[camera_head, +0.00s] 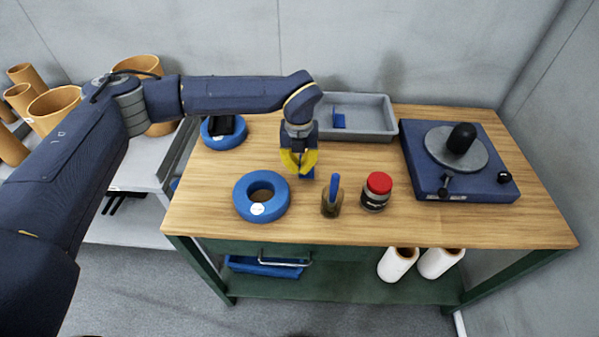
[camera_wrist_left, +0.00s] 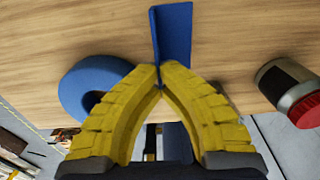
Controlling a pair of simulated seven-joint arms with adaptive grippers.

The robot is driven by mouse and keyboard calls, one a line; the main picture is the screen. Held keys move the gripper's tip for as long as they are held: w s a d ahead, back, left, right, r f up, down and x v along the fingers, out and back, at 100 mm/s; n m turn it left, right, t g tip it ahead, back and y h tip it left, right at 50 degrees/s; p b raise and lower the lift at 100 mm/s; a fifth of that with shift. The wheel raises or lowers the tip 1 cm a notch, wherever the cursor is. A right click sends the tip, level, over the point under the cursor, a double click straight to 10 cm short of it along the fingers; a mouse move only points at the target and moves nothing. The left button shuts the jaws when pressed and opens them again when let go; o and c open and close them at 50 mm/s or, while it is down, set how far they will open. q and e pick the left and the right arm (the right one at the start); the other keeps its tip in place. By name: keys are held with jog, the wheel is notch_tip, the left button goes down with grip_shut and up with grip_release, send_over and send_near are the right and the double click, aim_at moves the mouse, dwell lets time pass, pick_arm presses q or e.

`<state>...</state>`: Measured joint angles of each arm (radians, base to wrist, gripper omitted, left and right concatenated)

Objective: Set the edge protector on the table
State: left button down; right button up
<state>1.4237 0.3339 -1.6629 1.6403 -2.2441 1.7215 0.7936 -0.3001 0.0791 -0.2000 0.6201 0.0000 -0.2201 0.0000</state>
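A blue angled edge protector (camera_head: 308,174) is at the tips of my left gripper (camera_head: 299,168), just above or on the wooden table (camera_head: 420,225); I cannot tell if it touches. In the left wrist view the yellow fingers (camera_wrist_left: 160,84) come together on the lower end of the blue edge protector (camera_wrist_left: 173,35), which stands out beyond the tips. Another blue piece (camera_head: 339,121) lies in the grey tray (camera_head: 378,127) behind. My right gripper is in neither view.
A blue ring roll (camera_head: 243,204) lies left of the gripper. A brown bottle with a blue top (camera_head: 332,198) and a red-lidded jar (camera_head: 376,191) stand at front right. A blue turntable device (camera_head: 460,184) fills the right side. Bare wood lies between jar and tray.

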pick_arm(q)
jog(key=shift+f, duration=1.5)
jog(key=shift+f, duration=0.15)
jog(key=c, duration=2.2)
grip_release()
jog(key=shift+f, duration=0.1)
jog(key=c, duration=1.6)
grip_release()
notch_tip(320, 180, up, 12)
jog(key=shift+r, duration=0.25)
